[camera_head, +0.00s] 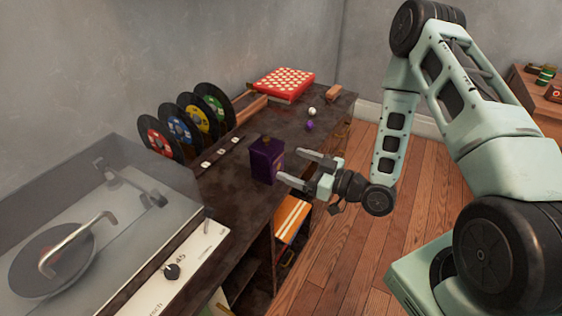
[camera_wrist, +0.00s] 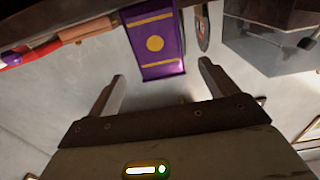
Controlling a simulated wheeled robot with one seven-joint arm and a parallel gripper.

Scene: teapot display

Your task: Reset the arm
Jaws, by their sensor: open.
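My gripper (camera_head: 290,168) is open and empty, reaching in from the right over the front edge of the dark cabinet top in the head view. Its fingers also show in the wrist view (camera_wrist: 160,82), spread apart with nothing between them. A purple box (camera_head: 265,162) stands upright on the cabinet just left of the fingertips. In the wrist view the purple box (camera_wrist: 155,42), with gold bands and a gold disc, appears upside down beyond the fingers. It looks apart from them.
A record player (camera_head: 120,240) fills the near left. Several records (camera_head: 205,115) stand in a rack at the wall. A red-and-white checkered board (camera_head: 284,82), a white ball (camera_head: 311,112) and a small purple item (camera_head: 309,126) lie farther back. Open wooden floor (camera_head: 345,240) is at right.

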